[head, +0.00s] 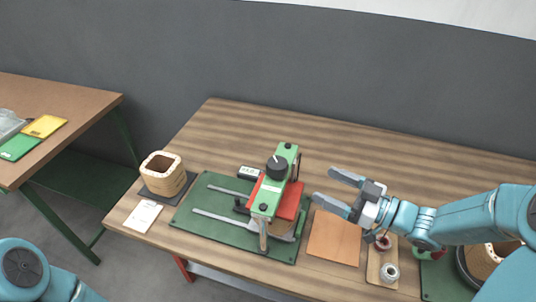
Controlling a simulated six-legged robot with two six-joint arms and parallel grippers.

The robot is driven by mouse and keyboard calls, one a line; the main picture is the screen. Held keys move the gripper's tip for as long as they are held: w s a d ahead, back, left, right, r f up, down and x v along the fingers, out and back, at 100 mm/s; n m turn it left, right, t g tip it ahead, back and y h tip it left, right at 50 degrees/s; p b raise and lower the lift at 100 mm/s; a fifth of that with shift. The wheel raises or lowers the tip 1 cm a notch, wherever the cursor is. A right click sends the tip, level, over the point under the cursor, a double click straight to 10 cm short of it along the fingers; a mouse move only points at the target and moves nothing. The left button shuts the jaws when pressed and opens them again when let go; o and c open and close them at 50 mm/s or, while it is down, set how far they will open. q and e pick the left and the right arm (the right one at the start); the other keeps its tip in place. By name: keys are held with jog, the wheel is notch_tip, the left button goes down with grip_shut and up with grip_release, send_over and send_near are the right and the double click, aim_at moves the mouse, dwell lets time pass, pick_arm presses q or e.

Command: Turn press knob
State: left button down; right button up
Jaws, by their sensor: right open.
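The press (264,212) has a green top beam and red parts and stands on a green base plate (200,225) on the table. Its black knob (277,166) sits on top of the green beam. My right gripper (339,185) is open and empty, to the right of the press and apart from the knob, with its fingers pointing left. My left arm shows only partly at the lower left corner, and its gripper is not in view.
A wooden coil former (163,174) stands on a dark pad left of the press, with a white card (143,215) before it. A brown sheet (334,238) and a tray of spools (388,272) lie at the right. The table's back (330,140) is clear. A side table (70,95) stands left.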

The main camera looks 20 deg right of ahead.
aim_at(271, 157)
jog(key=p+x, duration=0.3)
jog(key=x, duration=1.1)
jog(key=shift+w+a+r+p, duration=0.1)
jog(key=shift+a+r+p, duration=0.05)
jog(key=shift+a+p, duration=0.3)
jog(key=shift+w+a, duration=0.3)
jog(key=shift+s+d, duration=0.1)
jog(key=shift+s, duration=0.1)
jog(key=shift+w, duration=0.15)
jog(key=c, duration=1)
jog(key=shift+o, duration=0.2)
jog(key=m+t+h+b, duration=0.1)
jog(key=m+h+b, duration=0.1)
jog(key=b, duration=0.2)
jog(key=m+t+h+b, duration=0.1)
jog(key=t+h+b, duration=0.1)
jog(key=b, duration=0.3)
jog(key=shift+w+d+m+t+h, duration=0.15)
jog(key=shift+m+t+h, duration=0.2)
jog(key=shift+h, duration=0.35)
jog(key=shift+m+h+b, duration=0.25)
jog(key=shift+h+b, duration=0.15)
jog(key=shift+b, duration=0.05)
jog(key=shift+d, duration=0.1)
